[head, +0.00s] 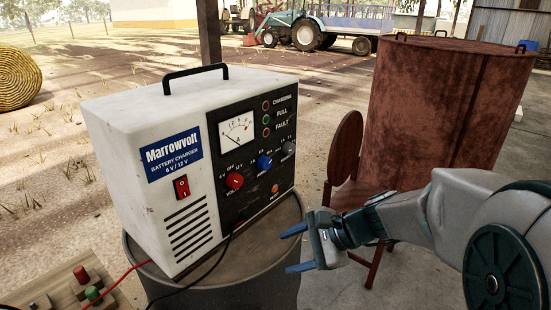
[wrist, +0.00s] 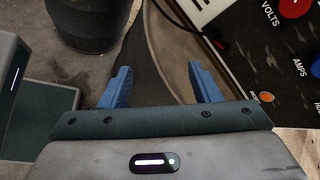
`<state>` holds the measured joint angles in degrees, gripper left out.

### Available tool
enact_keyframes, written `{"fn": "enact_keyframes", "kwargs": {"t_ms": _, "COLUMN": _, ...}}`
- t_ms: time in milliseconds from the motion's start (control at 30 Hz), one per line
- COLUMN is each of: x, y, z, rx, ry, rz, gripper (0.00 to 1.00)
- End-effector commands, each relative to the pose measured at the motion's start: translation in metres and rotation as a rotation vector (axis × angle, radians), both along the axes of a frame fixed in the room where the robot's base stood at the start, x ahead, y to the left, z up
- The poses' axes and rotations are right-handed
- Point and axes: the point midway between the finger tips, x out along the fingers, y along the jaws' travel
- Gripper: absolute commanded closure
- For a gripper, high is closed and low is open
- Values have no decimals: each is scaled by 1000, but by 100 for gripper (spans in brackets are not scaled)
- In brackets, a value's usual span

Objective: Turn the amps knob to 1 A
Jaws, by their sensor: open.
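The white battery charger (head: 150,205) stands on a round drum (head: 215,285) in the head view. Its black front panel carries a red volts knob (head: 234,180), the blue amps knob (head: 264,162) and a dark grey knob (head: 289,148). The amps knob (wrist: 316,68) is cut by the right edge of the wrist view; its pointer setting is too small to read. My gripper (head: 293,249) is open and empty, with blue fingers, in front of and below the panel, apart from the knobs. In the wrist view my gripper (wrist: 159,70) has nothing between its fingers.
A red rocker switch (head: 181,187) and an orange button (head: 275,189) are on the charger. A wooden board (head: 65,290) with terminals is at lower left. A rusty chair (head: 347,150) and rusty tank (head: 440,100) stand at right.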

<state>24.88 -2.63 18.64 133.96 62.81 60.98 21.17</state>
Motion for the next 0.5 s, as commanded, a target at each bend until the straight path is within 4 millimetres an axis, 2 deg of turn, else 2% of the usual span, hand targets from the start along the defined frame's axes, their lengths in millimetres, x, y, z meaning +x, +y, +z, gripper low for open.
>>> {"fn": "enact_keyframes", "kwargs": {"t_ms": 33, "x": 19, "y": 0, "z": 3, "rx": 108, "ry": 46, "rz": -88, "gripper": 43}}
{"fn": "enact_keyframes", "kwargs": {"t_ms": 100, "x": 45, "y": 0, "z": 13, "rx": 259, "ry": 103, "rz": -206, "gripper": 43}}
{"fn": "enact_keyframes", "kwargs": {"t_ms": 300, "x": 109, "y": -24, "z": 41, "rx": 640, "ry": 223, "rz": -472, "gripper": 43}}
{"fn": "enact_keyframes", "kwargs": {"t_ms": 400, "x": 129, "y": -39, "z": 50, "rx": 769, "ry": 255, "rz": -553, "gripper": 43}}
{"fn": "enact_keyframes", "kwargs": {"t_ms": 500, "x": 141, "y": -49, "z": 56, "rx": 846, "ry": 273, "rz": -599, "gripper": 43}}
